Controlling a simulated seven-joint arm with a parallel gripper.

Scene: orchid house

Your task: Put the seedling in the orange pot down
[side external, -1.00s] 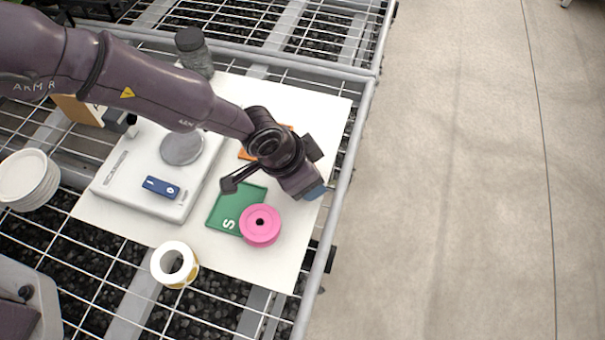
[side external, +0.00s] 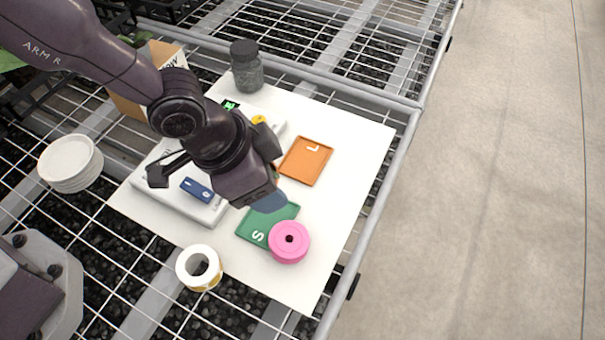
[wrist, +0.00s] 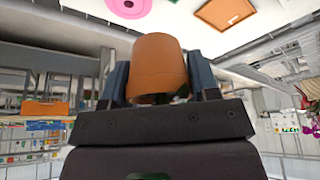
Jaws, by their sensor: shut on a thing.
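My gripper (side external: 266,203) is above the white sheet, beside the green tray marked S (side external: 252,232); one bluish finger shows in the side view. In the wrist view, the orange pot (wrist: 158,68) sits between the two blue-grey fingers (wrist: 160,85), held shut. Little of its seedling shows, only a dark green bit below the pot. The orange tray marked L (side external: 305,160) lies empty to the right of my gripper. The white scale (side external: 207,212) is left of it, partly covered by my arm.
A pink roll (side external: 289,243) overlaps the green tray's front corner. A white-and-yellow roll (side external: 199,268) stands at the sheet's front left. White stacked dishes (side external: 70,163), a dark-lidded jar (side external: 246,66) and a cardboard box (side external: 166,56) stand around the sheet. The sheet's right side is clear.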

